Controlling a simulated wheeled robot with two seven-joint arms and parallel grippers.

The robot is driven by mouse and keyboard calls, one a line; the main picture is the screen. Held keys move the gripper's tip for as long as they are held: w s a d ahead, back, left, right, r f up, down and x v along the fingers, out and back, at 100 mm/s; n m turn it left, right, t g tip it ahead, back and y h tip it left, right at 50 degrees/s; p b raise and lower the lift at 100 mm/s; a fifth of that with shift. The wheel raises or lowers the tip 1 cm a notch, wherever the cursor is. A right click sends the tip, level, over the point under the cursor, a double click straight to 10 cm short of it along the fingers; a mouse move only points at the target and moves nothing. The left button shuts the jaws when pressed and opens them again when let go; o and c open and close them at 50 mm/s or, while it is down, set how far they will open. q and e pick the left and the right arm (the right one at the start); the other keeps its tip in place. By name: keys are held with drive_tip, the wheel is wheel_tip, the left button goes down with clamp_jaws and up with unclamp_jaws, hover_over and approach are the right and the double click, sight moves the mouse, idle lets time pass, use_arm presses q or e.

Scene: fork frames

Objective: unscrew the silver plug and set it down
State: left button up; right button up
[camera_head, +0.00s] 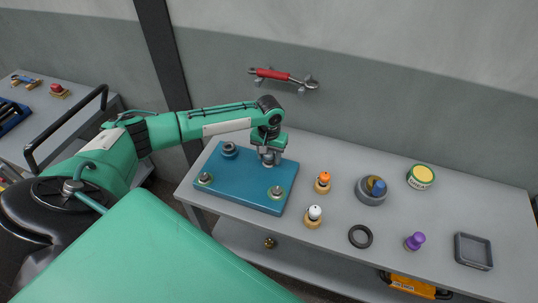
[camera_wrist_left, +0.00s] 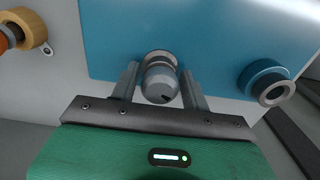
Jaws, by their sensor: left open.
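The silver plug (camera_wrist_left: 160,82) is a round metal knob with a dark mark on its end. It stands on the blue plate (camera_wrist_left: 125,30), which also shows on the bench in the head view (camera_head: 237,183). My left gripper (camera_head: 268,160) is over the far right part of the plate. In the left wrist view its fingers (camera_wrist_left: 160,85) are open, one on each side of the plug. I cannot tell whether they touch it. In the head view the gripper mostly hides the plug. My right gripper is not in view.
Other fittings sit on the plate, one at its far left (camera_head: 229,149). To the right on the bench are an orange-topped peg (camera_head: 323,182), a white-topped peg (camera_head: 313,216), a grey bowl (camera_head: 367,196), a black ring (camera_head: 360,236), a purple knob (camera_head: 415,241) and a grey tray (camera_head: 458,260).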

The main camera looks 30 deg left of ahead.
use_arm(q)
drive_tip(key=c, duration=0.6)
drive_tip(key=shift+o, duration=0.2)
drive_tip(key=n, duration=0.6)
drive_tip(key=shift+f+n, duration=0.15)
drive_tip(key=shift+n, duration=0.25)
drive_tip(key=n, duration=0.5)
drive_tip(key=shift+d, duration=0.1)
drive_tip(key=o, duration=0.6)
drive_tip(key=shift+c, duration=0.2)
drive_tip(key=m, duration=0.5)
drive_tip(key=shift+r, duration=0.2)
drive_tip(key=m, duration=0.6)
drive_tip(key=shift+m, duration=0.4)
